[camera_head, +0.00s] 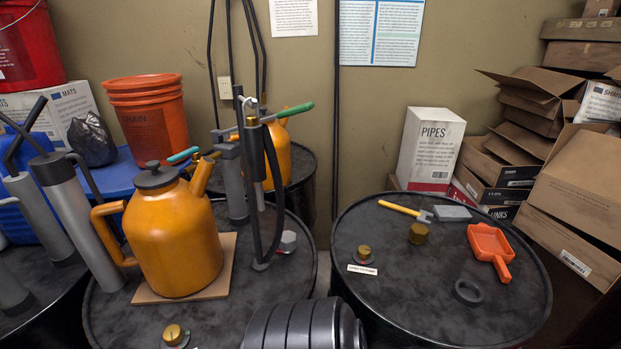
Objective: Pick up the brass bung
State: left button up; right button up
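A loose-looking brass bung (419,233) sits on top of the right drum (400,300), toward the back middle. A second brass piece (364,252) sits in a grey fitting nearer the drum's left edge, just behind a small white label (362,270). A third brass piece (173,334) sits in a fitting at the front of the left drum (115,318). I cannot tell for sure which of these is the named bung. Neither of my grippers shows in the head view.
The left drum holds a yellow can (172,240) and a hand pump (250,190). Cardboard boxes (578,180) crowd the right.

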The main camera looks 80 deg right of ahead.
aim_at(418, 234)
jog(key=z, duration=3.6)
